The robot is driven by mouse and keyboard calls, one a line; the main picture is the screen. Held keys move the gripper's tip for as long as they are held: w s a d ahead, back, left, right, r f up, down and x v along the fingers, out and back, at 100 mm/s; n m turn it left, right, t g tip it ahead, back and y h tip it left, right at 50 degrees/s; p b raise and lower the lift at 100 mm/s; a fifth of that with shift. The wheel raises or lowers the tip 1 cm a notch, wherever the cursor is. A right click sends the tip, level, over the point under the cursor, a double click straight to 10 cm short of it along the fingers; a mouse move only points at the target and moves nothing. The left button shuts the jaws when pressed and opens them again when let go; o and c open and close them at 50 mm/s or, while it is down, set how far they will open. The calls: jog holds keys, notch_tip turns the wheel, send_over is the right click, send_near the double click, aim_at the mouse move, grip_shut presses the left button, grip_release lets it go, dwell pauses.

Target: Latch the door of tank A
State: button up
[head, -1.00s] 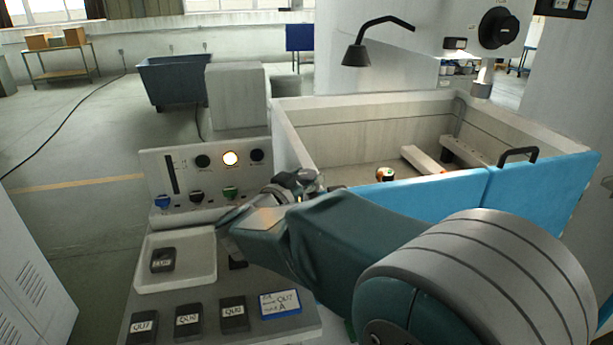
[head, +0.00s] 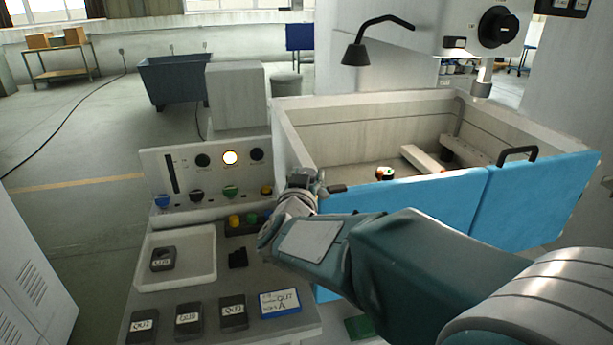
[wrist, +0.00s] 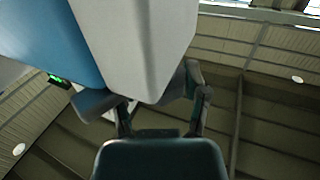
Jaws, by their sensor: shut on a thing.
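The tank (head: 287,125) is a pale open-topped box at the right in the head view. Two blue door panels, left (head: 420,200) and right (head: 535,190), line its front and look level with each other. A black handle (head: 338,188) shows at the left panel's top left corner. My gripper (head: 308,182) is at that corner, shut, with the handle sticking out beside it; its exact grip is hidden. In the wrist view my gripper (wrist: 145,95) has its fingers either side of a pale grey part (wrist: 140,40), beside a blue surface (wrist: 50,35).
A lamp (head: 356,54) hangs above the tank. The floor at the left is open.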

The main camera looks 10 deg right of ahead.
jog(key=shift+d+r+n+t+y, duration=0.1)
jog(key=shift+n+t+y, duration=0.3)
jog(key=shift+n+y, duration=1.25)
jog(key=shift+n+t+y, duration=0.4)
jog(key=shift+n+y, duration=0.55)
jog(key=shift+y, duration=1.4)
jog(key=shift+w+n+g+y, duration=0.1)
jog(key=shift+n+g+y, duration=0.25)
jog(key=shift+n+y, duration=1)
jog(key=shift+n+g+y, duration=0.35)
jog(key=shift+n+y, duration=0.4)
jog(key=shift+y, duration=1.1)
jog(key=shift+r+n+y, duration=0.1)
jog(key=shift+n+y, duration=0.2)
jog(key=shift+y, duration=0.1)
jog(key=o, duration=1.1)
jog(key=shift+o, duration=0.2)
jog(key=v, duration=1.2)
